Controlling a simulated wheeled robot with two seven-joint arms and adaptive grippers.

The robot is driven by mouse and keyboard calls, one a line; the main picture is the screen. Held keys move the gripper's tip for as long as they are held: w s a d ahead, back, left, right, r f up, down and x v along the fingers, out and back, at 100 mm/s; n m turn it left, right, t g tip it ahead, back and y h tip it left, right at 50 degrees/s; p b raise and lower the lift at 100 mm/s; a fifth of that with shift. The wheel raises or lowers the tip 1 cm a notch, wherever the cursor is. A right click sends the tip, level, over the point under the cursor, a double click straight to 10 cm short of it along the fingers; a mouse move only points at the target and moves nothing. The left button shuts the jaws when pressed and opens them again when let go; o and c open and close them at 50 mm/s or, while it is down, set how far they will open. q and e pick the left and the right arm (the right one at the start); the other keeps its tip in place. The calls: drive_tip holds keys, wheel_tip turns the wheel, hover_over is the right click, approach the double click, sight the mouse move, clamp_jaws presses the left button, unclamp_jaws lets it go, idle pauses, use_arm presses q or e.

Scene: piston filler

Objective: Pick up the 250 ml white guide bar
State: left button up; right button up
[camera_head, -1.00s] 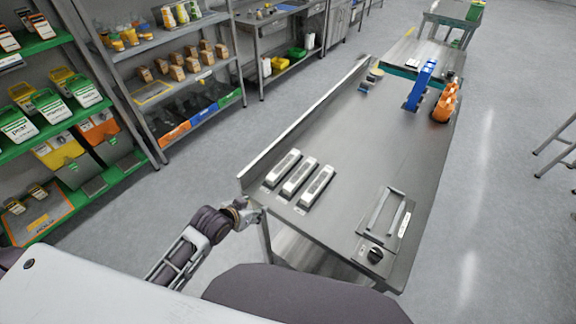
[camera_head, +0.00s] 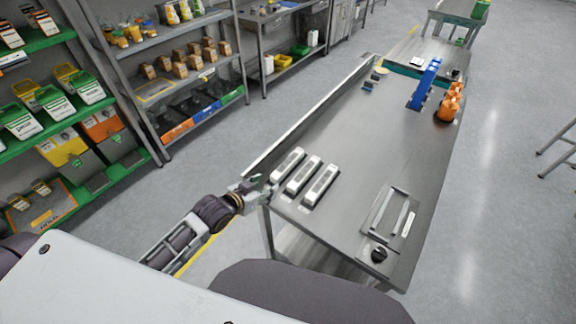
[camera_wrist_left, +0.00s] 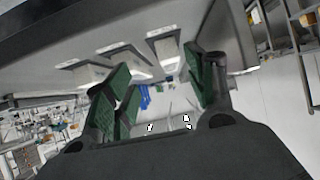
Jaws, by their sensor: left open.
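Three pale bars with dark outlines lie side by side near the left edge of the steel bench (camera_head: 372,150). In the head view they are the left bar (camera_head: 288,163), the middle bar (camera_head: 303,174) and the right bar (camera_head: 320,185). Their labels are too small to read, so I cannot tell which is the 250 ml one. My left gripper (camera_head: 264,187) is at the bench's near left corner, beside the left bar and apart from it. In the left wrist view its green-padded fingers (camera_wrist_left: 155,88) are spread and empty, with the three bars above and beyond them. My right gripper is not visible.
A fixture with a handle (camera_head: 390,215) and a black knob (camera_head: 379,254) sit at the bench's near right. A blue rack (camera_head: 424,85) and orange bottles (camera_head: 449,104) stand farther back. A raised rim (camera_head: 312,115) runs along the left edge. The bench middle is clear.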

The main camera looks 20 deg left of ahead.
use_arm(q)
drive_tip(key=shift+w+a+r+t+h, duration=0.15)
drive_tip(key=shift+w+r+t+h, duration=0.15)
drive_tip(key=shift+w+r+t, duration=0.25)
drive_tip(key=shift+w+a+r+t+h, duration=0.15)
drive_tip(key=shift+w+r+t+h, duration=0.2)
drive_tip(key=shift+w, duration=0.25)
drive_tip(key=shift+w, duration=0.15)
approach(287, 163)
drive_tip(key=shift+x, duration=2.05)
drive_tip(key=shift+d+f, duration=0.1)
drive_tip(key=shift+d, duration=0.05)
drive_tip(key=shift+p+x, duration=0.4)
drive_tip(key=shift+x, duration=2.1)
